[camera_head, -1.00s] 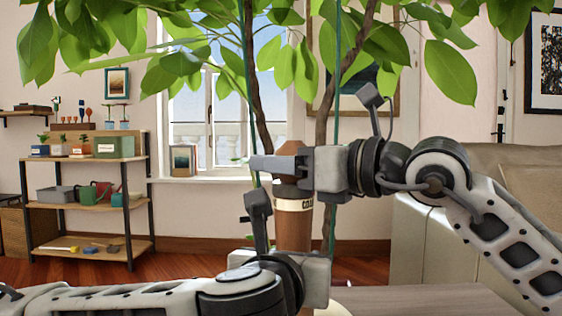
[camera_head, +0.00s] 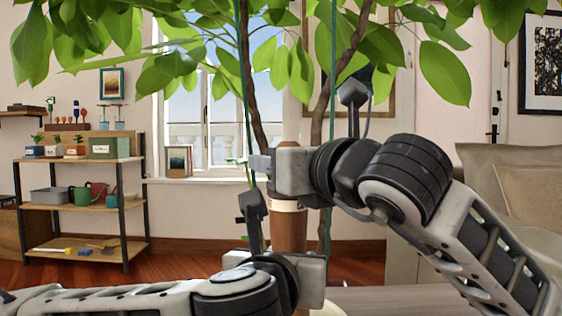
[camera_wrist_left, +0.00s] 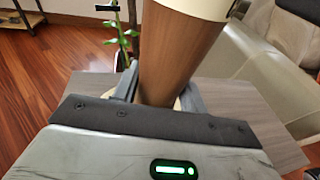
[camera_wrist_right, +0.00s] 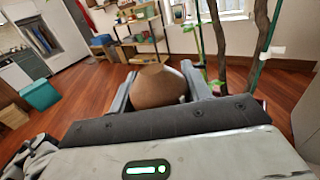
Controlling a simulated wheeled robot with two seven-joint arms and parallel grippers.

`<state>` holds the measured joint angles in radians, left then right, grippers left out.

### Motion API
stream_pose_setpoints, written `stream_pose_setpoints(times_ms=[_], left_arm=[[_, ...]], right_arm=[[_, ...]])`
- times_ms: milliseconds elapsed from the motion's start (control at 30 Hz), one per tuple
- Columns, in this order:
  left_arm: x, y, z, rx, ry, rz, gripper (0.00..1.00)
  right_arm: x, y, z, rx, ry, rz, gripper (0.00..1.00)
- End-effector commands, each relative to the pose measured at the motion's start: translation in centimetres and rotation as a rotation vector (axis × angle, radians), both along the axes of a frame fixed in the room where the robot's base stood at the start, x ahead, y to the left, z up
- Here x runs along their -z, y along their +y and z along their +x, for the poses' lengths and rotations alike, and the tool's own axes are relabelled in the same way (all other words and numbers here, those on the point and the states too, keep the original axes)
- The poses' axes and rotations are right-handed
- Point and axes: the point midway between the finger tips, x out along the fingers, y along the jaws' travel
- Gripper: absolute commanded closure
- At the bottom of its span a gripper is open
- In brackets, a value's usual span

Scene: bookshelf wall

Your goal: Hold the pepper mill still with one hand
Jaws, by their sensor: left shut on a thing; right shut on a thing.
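The brown pepper mill (camera_head: 288,229) stands upright in the middle of the head view, with a pale band near its top. My left gripper (camera_wrist_left: 160,92) is shut on the lower body of the mill, which rises between its fingers in the left wrist view (camera_wrist_left: 178,50). My right gripper (camera_wrist_right: 160,88) is shut on the rounded brown top of the mill (camera_wrist_right: 157,86), seen between its fingers in the right wrist view. In the head view my right gripper hides most of the top, and my left arm hides the mill's foot.
A grey table top (camera_head: 400,299) lies below the mill. A leafy plant (camera_head: 335,70) with thin trunks and green stakes stands close behind. A shelf (camera_head: 75,205) is at the left. A beige sofa (camera_head: 515,205) is at the right.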

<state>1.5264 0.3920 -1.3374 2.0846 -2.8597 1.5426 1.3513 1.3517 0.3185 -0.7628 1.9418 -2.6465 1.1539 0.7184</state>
Motion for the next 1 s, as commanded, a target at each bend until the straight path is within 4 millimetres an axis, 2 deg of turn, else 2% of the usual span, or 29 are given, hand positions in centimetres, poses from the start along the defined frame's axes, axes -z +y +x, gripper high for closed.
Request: stream_pose_setpoints(times_ms=[233, 267, 300, 333, 667, 767, 1000], left_arm=[[0.3, 0.0, 0.0, 0.0, 0.006, 0.001, 0.89], [0.3, 0.0, 0.0, 0.0, 0.006, 0.001, 0.89], [0.3, 0.0, 0.0, 0.0, 0.006, 0.001, 0.89], [0.3, 0.0, 0.0, 0.0, 0.006, 0.001, 0.89], [0.3, 0.0, 0.0, 0.0, 0.006, 0.001, 0.89], [0.3, 0.0, 0.0, 0.0, 0.006, 0.001, 0.89], [0.3, 0.0, 0.0, -0.001, 0.006, 0.001, 0.89]], right_arm=[[0.2, 0.1, 0.0, -0.005, 0.006, 0.001, 0.75], [0.2, 0.1, 0.0, -0.005, 0.006, 0.001, 0.44], [0.2, 0.1, 0.0, -0.004, 0.006, 0.001, 0.33], [0.2, 0.1, 0.0, -0.004, 0.006, 0.001, 0.31], [0.1, -0.2, -0.3, -0.002, 0.002, 0.001, 0.31], [0.1, -0.8, -1.2, -0.003, 0.002, 0.001, 0.31], [0.1, -3.5, -5.4, -0.003, -0.001, 0.001, 0.31]])
